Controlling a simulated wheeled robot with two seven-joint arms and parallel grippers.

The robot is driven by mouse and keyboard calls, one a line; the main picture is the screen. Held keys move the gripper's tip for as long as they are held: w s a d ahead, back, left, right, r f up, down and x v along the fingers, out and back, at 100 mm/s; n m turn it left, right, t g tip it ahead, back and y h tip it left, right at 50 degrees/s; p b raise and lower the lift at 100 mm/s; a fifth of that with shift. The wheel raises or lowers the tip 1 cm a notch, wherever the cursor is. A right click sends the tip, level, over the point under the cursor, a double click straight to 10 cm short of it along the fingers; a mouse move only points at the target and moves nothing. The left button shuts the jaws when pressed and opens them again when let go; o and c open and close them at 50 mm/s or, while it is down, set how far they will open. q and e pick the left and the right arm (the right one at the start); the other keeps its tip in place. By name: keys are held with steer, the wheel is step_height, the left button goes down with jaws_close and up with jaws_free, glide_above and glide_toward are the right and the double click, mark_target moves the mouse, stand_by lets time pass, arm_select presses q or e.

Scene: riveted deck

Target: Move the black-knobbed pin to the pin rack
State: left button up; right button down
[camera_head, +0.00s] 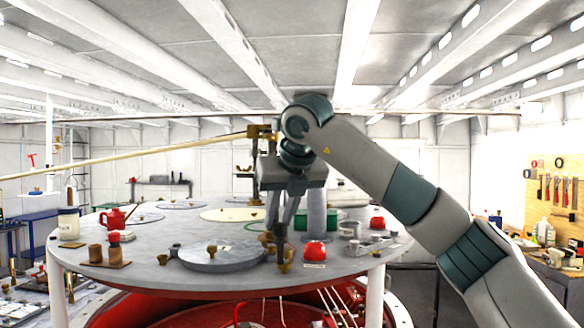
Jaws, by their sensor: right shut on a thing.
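My right gripper (279,232) points down over the front of the round grey table (150,258). It is shut on a small dark thing between its fingertips, which looks like the black-knobbed pin. The fingers hide most of it, and I cannot tell whether its lower end touches the table. Brass-coloured knobs (284,266) show just below and beside the fingertips. My left gripper is not in view.
A round grey lid with a brass knob (218,258) lies left of the gripper. A red knob-shaped thing (314,251) is close on its right. A red pot (112,218), a pale jar (69,224) and brown cups on a board (96,252) stand at the left.

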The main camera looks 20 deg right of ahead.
step_height(320, 180, down, 30)
steer(key=s+a+b, duration=0.2)
steer(key=a+b, duration=0.1)
steer(key=b, duration=0.2)
steer(key=s+d+f+b, duration=0.1)
steer(key=s+f+b, duration=0.1)
steer(key=s+f, duration=0.4)
steer(key=s+f+b, duration=0.2)
steer(key=s+f, duration=0.4)
steer(key=f, duration=0.8)
steer(key=shift+s+d+b, duration=0.25)
steer(key=shift+d+b, duration=0.1)
